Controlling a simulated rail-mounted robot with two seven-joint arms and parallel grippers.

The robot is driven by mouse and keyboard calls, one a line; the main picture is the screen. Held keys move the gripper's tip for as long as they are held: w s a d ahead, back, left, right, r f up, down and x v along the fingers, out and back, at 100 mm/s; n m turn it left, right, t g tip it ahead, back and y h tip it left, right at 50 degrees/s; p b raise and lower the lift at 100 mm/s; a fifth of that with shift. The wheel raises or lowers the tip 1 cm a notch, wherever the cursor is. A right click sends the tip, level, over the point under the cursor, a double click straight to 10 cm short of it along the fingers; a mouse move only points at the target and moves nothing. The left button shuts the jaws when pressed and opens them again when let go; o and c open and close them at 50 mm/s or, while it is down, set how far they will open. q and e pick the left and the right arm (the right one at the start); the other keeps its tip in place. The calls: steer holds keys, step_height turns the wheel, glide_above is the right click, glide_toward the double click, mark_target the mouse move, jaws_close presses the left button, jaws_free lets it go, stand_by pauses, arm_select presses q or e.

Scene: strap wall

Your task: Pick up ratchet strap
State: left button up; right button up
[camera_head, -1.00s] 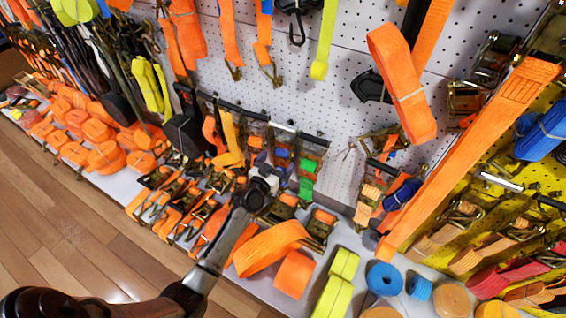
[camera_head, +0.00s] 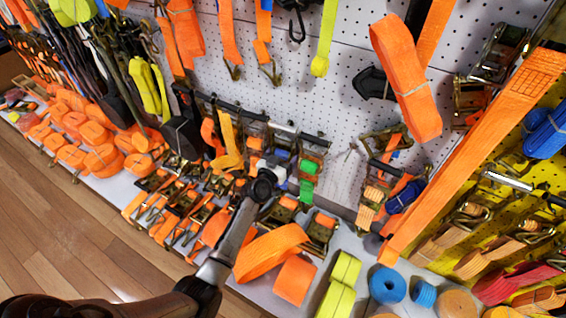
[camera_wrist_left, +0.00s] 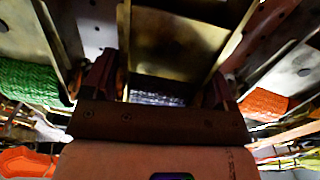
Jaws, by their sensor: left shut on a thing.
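Several ratchet straps with metal frames hang from a dark rail (camera_head: 270,122) on the pegboard. Their rolls are orange, blue and green. My left gripper (camera_head: 263,178) is at the lower end of this hanging row, and its arm comes in from the lower left. In the left wrist view, my gripper's fingers (camera_wrist_left: 160,85) are shut on a metal ratchet strap (camera_wrist_left: 170,40), whose plates fill the upper middle. The grip point is partly hidden by the gripper body. A green roll (camera_wrist_left: 40,82) and an orange roll (camera_wrist_left: 265,104) sit to either side. My right gripper is not in view.
A white shelf (camera_head: 348,240) below holds orange ratchet straps (camera_head: 175,195), a yellow-green roll (camera_head: 340,285) and a blue roll (camera_head: 387,284). A long orange strap (camera_head: 470,150) slants down at right. The wooden floor (camera_head: 80,230) is clear at left.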

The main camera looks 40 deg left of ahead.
mark_target(282, 149)
arm_select(q)
steer(key=c, duration=0.9)
steer(key=shift+r, duration=0.1)
steer(key=shift+c, duration=0.8)
steer(key=shift+r, duration=0.15)
steer(key=shift+s+r+p, duration=0.1)
steer(key=shift+r+p, duration=0.5)
steer(key=shift+p, duration=0.05)
step_height(282, 149, up, 2)
steer(key=shift+r+p, duration=0.1)
steer(key=shift+p, duration=0.8)
steer(key=shift+s+d+p, duration=0.1)
steer(key=shift+s+p, duration=0.25)
steer(key=shift+s, duration=0.25)
steer(key=s+d+p, duration=0.3)
steer(key=s+p, duration=0.2)
steer(key=s, duration=1.1)
steer(key=shift+s, duration=0.2)
